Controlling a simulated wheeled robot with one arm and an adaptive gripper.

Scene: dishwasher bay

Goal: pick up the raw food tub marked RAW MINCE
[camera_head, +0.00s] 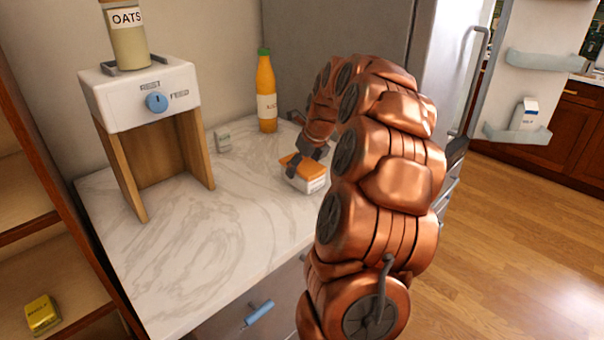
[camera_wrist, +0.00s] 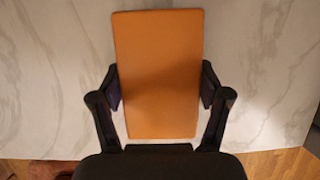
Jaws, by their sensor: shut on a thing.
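A small white tub with an orange lid (camera_head: 305,175) is at the right part of the marble counter. Its side label is too small to read. In the wrist view the orange lid (camera_wrist: 158,72) fills the middle, between the two dark fingers. My gripper (camera_head: 305,164) is shut on the tub from above, one finger against each long side. I cannot tell whether the tub rests on the counter or is just above it. My copper arm hides part of the counter to the right of it.
An orange juice bottle (camera_head: 266,95) and a small pale box (camera_head: 222,140) stand behind on the counter (camera_head: 215,240). A white dispenser (camera_head: 140,95) with an oats jar (camera_head: 128,40) stands at left. At right, a fridge door (camera_head: 545,40) is open. The counter's front middle is clear.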

